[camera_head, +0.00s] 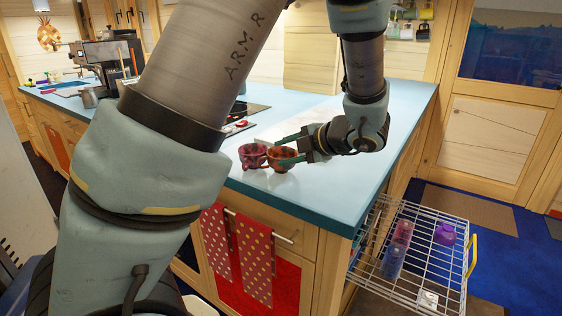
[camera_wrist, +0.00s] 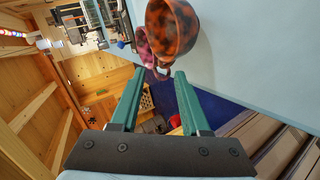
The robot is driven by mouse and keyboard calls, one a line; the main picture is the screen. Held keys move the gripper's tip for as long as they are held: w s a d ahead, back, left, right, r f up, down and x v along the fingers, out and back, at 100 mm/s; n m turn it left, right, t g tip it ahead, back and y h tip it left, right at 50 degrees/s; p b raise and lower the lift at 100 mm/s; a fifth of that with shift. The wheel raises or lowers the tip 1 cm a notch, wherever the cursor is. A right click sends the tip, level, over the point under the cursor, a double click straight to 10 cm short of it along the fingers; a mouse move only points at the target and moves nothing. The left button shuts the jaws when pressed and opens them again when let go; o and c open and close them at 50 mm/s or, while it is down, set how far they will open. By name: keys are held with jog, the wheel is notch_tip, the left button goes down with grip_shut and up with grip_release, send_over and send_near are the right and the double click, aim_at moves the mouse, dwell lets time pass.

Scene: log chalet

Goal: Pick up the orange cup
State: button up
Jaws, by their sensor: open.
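The orange cup (camera_head: 281,158) is mottled orange and dark brown and stands on the blue countertop (camera_head: 315,192) near its front edge. In the wrist view the orange cup (camera_wrist: 173,27) is at the top, beyond the fingertips. A pink-purple cup (camera_head: 252,155) stands close on its left; in the wrist view this cup (camera_wrist: 146,45) is partly hidden behind the orange one. My gripper (camera_head: 283,146) is at the orange cup from the right. In the wrist view my gripper (camera_wrist: 157,73) has its green fingers apart with nothing between them. Whether a finger touches the cup I cannot tell.
A wire basket (camera_head: 415,250) with coloured cups juts out below the counter's right end. Dotted red towels (camera_head: 254,258) hang on the front. A coffee machine (camera_head: 108,55) stands at the far left. The counter to the right of the cups is clear.

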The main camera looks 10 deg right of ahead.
aim_at(265, 157)
jog(key=shift+p+x, duration=0.3)
jog(key=shift+x, duration=2.65)
jog(key=shift+a, duration=0.1)
grip_shut()
